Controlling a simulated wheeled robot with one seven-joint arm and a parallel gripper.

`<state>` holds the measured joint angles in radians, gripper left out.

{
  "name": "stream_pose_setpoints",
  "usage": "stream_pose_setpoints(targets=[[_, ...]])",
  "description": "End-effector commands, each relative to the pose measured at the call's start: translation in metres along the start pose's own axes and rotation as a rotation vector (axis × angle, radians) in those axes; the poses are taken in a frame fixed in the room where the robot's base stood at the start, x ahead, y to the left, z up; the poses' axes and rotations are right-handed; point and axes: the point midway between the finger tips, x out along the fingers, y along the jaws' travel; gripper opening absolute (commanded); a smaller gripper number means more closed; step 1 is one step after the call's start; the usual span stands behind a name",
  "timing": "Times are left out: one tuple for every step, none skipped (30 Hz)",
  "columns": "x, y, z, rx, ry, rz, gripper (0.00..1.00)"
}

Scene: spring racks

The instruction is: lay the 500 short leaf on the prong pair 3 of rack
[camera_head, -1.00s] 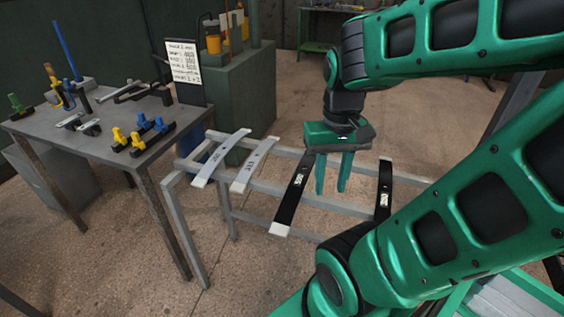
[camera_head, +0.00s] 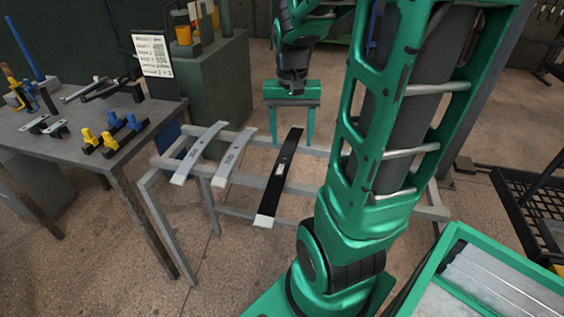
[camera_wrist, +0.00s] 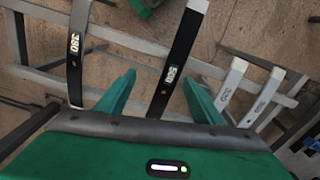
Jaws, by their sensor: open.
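The rack (camera_head: 150,200) is a grey metal frame with leaves lying across its rails. A black leaf with a pale end (camera_head: 275,187) lies across it; its label seems to read 500 in the wrist view (camera_wrist: 177,60). My gripper (camera_head: 291,141) is open and empty, fingers pointing down near that leaf's far end. In the wrist view the leaf runs past between the fingertips, apart from them. A second black leaf (camera_wrist: 76,50), label perhaps 380, lies to its left there; my arm hides it in the head view. Prong numbers are not legible.
Two pale grey leaves (camera_head: 200,150) (camera_head: 234,157) lie on the rack's left part. A workbench (camera_head: 70,150) with clamps stands at left, a green cabinet (camera_head: 215,95) behind. A green-rimmed tray (camera_head: 418,287) with metal strips is at bottom right. A dark mesh rack stands far right.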

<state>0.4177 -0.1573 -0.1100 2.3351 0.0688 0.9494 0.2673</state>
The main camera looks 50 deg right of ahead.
Motion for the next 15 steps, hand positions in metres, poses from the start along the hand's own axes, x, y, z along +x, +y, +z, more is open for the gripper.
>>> stream_pose_setpoints(targets=[[0.006, -0.004, -0.018, 0.036, -0.006, 0.001, 0.61], [0.009, -0.006, -0.027, 0.056, -0.006, -0.001, 0.61], [0.013, -0.010, -0.038, 0.081, -0.008, -0.004, 0.61], [0.016, -0.012, -0.047, 0.098, -0.008, -0.007, 0.61], [0.019, -0.014, -0.054, 0.113, -0.009, -0.009, 0.61], [0.023, -0.016, -0.062, 0.133, -0.010, -0.012, 0.61], [0.025, -0.018, -0.068, 0.145, -0.011, -0.015, 0.61], [0.028, -0.019, -0.072, 0.156, -0.012, -0.017, 0.61], [0.030, -0.021, -0.078, 0.167, -0.012, -0.020, 0.61], [0.032, -0.021, -0.081, 0.175, -0.013, -0.022, 0.61], [0.033, -0.022, -0.083, 0.181, -0.013, -0.023, 0.61], [0.035, -0.023, -0.086, 0.186, -0.014, -0.025, 0.61], [0.037, -0.023, -0.087, 0.188, -0.014, -0.025, 0.61], [0.040, -0.024, -0.088, 0.191, -0.015, -0.025, 0.61], [0.045, -0.024, -0.088, 0.192, -0.017, -0.025, 0.61]])
